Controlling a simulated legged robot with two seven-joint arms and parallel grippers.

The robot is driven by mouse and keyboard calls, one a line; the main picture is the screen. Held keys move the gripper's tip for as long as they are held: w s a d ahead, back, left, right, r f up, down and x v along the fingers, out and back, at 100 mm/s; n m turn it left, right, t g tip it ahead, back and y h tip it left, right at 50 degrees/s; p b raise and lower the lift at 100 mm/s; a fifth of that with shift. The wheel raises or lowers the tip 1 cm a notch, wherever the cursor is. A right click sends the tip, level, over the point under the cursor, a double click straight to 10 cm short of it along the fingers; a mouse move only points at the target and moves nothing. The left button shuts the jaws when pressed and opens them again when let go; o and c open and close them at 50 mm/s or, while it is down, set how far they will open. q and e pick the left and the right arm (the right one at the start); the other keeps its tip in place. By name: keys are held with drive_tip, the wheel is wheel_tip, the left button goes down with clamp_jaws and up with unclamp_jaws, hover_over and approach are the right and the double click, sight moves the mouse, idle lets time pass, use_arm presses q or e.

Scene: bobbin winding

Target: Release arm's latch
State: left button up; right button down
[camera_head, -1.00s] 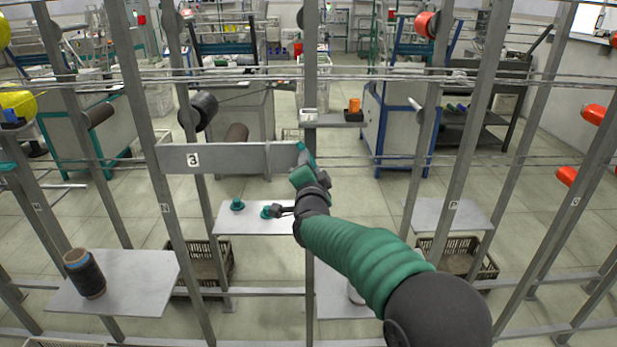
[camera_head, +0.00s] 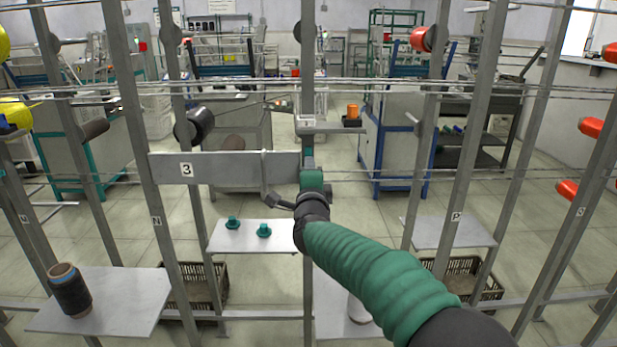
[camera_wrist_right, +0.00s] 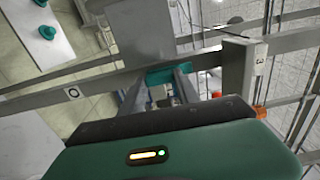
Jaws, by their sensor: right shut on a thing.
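The grey horizontal arm (camera_head: 225,167) with the label 3 spans between two uprights in the head view. My right gripper (camera_head: 307,160) is at its right end, by the central upright. In the right wrist view my right gripper (camera_wrist_right: 163,86) is shut on a small teal piece (camera_wrist_right: 170,73) beside the grey bars. This piece may be the latch; its shape is mostly hidden by the fingers. My left gripper is not in view.
Grey uprights and thin horizontal wires surround my right arm. Two teal pieces (camera_head: 264,230) sit on a low white shelf (camera_head: 222,245). A dark bobbin (camera_head: 70,290) stands on the left shelf (camera_head: 125,300). An orange spool (camera_head: 353,111) is behind the central upright.

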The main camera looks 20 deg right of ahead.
drive_tip(key=shift+f, duration=0.3)
drive_tip(key=c, duration=1.2)
unclamp_jaws()
drive_tip(key=o, duration=0.3)
drive_tip(key=shift+r, duration=0.1)
drive_tip(key=shift+s, duration=0.1)
drive_tip(key=v, duration=1.6)
drive_tip(key=shift+s+a, duration=0.1)
drive_tip(key=shift+s, duration=0.15)
